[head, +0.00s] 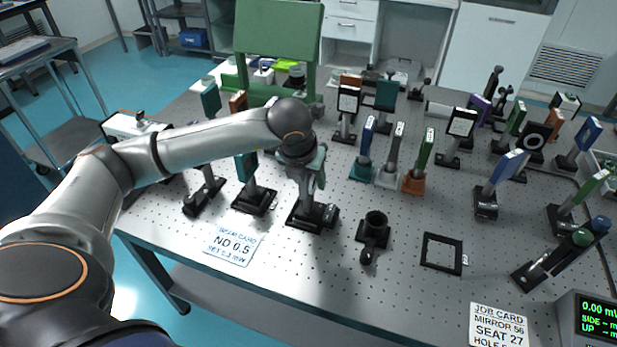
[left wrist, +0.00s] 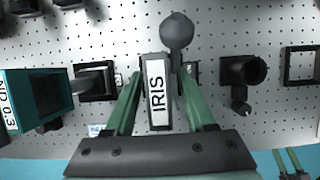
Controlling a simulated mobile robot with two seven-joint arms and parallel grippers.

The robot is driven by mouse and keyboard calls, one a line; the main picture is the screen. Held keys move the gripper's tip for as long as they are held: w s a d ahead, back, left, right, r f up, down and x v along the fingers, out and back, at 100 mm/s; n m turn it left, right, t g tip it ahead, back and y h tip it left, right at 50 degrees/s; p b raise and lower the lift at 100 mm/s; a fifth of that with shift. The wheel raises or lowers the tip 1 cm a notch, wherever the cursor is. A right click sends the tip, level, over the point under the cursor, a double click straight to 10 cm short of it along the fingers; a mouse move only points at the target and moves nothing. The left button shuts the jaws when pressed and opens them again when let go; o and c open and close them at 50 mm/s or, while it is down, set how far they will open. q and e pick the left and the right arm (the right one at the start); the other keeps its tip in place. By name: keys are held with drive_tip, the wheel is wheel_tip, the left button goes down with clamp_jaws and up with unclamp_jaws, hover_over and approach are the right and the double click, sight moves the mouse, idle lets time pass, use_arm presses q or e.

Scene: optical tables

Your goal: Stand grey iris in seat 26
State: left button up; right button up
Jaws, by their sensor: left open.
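The iris (left wrist: 158,95), a grey upright piece with a white IRIS label, stands between the green fingers of my left gripper (left wrist: 160,82) in the left wrist view. The fingers are open on either side of it. A dark ball-ended lever rises beside it. In the head view my left gripper (head: 307,188) points down over a black base (head: 312,216) and hides most of the iris. Seat numbers are too small to read, so I cannot tell which is seat 26. Small green fingers, apparently my right gripper (left wrist: 287,158), show at the lower right of the wrist view.
A round black holder (head: 375,226) and a flat square frame (head: 442,253) lie right of my gripper. A teal ND 0.3 piece (left wrist: 35,98) stands left in the wrist view. Blue, grey and green handles (head: 395,150) stand behind. A job card (head: 497,325) reads SEAT 27.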

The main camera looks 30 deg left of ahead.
use_arm(q)
drive_tip(key=v, duration=1.2)
drive_tip(key=shift+b, duration=0.45)
